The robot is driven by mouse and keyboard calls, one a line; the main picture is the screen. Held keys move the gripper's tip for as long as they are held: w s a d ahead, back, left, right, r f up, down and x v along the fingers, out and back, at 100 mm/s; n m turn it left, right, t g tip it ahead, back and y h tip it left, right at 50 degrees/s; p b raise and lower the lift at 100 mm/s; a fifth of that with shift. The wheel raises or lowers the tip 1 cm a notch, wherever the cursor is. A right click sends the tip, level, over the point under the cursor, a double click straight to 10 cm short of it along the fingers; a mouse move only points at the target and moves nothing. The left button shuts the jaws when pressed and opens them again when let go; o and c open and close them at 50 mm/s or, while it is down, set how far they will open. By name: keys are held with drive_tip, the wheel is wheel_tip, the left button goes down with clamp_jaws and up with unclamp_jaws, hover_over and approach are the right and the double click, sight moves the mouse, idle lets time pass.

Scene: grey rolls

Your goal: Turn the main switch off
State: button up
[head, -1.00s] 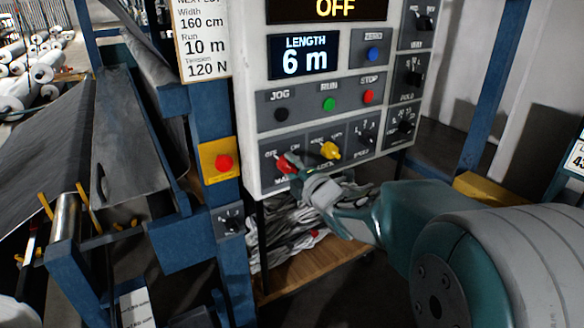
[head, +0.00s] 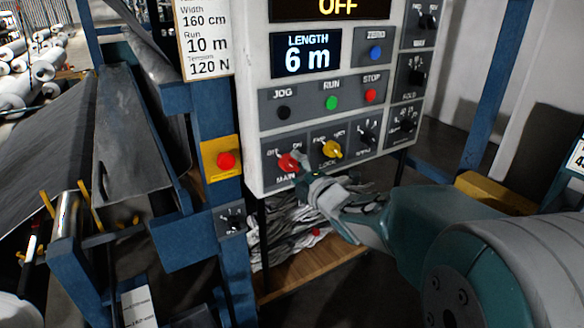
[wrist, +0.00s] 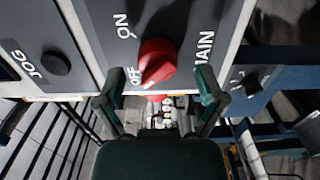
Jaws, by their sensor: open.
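The main switch is a red rotary knob (head: 288,162) at the lower left of the control panel, above the label MAIN. In the wrist view the red knob (wrist: 158,60) shows up close with ON and OFF printed beside it. Its pale pointer mark seems to face the OFF side. My gripper (head: 303,172) is just in front of the knob, at its right in the head view. In the wrist view my gripper (wrist: 160,78) is open, with one finger on each side of the knob. Whether a finger touches it, I cannot tell.
A yellow lock knob (head: 331,149) sits right of the main switch. The JOG, RUN and STOP buttons (head: 331,103) are above. A red stop button (head: 227,160) on a yellow plate is at the left. The top display (head: 338,7) reads OFF.

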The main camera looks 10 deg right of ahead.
drive_tip(key=v, duration=1)
drive_tip(key=shift+s, duration=0.25)
drive_tip(key=shift+a, duration=0.1)
drive_tip(key=s+a+f+m+g+h, duration=0.1)
drive_tip(key=s+m+g, duration=0.4)
drive_tip(key=s+m, duration=0.5)
drive_tip(key=s+a+f+m+g+h, duration=0.2)
drive_tip(key=s+f+m+g+h, duration=0.2)
drive_tip(key=s+m, duration=0.6)
drive_tip(key=f+m+g, duration=0.1)
drive_tip(key=g, duration=0.1)
drive_tip(key=shift+m+g+h, duration=0.3)
drive_tip(key=shift+m, duration=0.1)
drive_tip(key=shift+s+f, duration=0.1)
drive_tip(key=shift+s, duration=0.05)
